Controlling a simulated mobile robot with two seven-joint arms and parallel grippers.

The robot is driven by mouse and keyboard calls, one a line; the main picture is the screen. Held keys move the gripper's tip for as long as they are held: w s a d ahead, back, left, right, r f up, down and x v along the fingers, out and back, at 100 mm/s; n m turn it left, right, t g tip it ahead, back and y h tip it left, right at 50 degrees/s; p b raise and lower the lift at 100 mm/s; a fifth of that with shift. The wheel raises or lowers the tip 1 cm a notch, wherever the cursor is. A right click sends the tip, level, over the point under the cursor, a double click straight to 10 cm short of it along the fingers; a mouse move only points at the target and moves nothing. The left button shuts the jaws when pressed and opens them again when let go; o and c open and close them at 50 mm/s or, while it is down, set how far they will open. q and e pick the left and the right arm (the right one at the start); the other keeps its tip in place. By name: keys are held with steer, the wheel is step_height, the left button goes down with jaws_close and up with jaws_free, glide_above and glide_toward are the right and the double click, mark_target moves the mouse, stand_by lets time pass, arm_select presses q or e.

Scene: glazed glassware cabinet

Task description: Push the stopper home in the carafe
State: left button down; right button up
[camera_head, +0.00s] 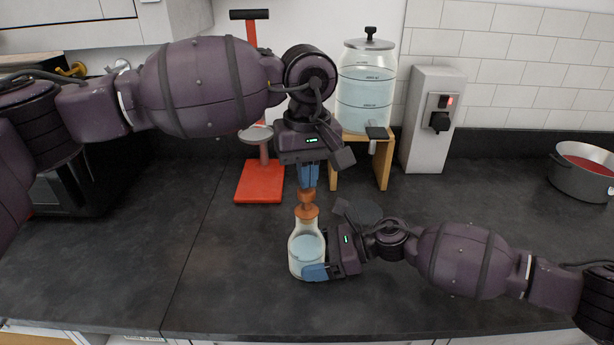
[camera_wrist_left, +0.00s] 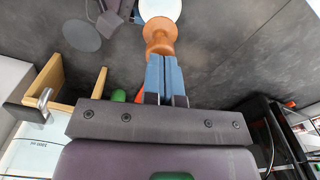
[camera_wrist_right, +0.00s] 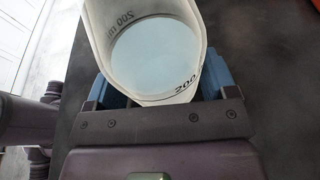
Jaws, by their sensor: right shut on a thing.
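The carafe (camera_head: 308,247) is clear glass with pale blue liquid and stands upright on the dark counter. The orange-brown stopper (camera_head: 307,210) is upright at its mouth; how deep it sits in the neck I cannot tell. My right gripper (camera_head: 318,272) is shut around the carafe's lower body, which fills the right wrist view (camera_wrist_right: 160,50). My left gripper (camera_head: 308,186) points down directly above the stopper, its blue fingers together with nothing between them. In the left wrist view the stopper (camera_wrist_left: 159,35) lies just past the fingertips; whether they touch I cannot tell.
A glass dispenser (camera_head: 366,90) on a wooden stand (camera_head: 382,165) is behind to the right, beside a grey box (camera_head: 433,120). A red stand (camera_head: 260,183) is behind to the left. A pot (camera_head: 580,180) is far right. The front counter is clear.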

arm_select(q)
steer(key=shift+r, duration=3.05)
arm_select(e)
steer(key=o, duration=0.7)
steer(key=shift+c, duration=0.2)
steer(key=shift+d, duration=0.15)
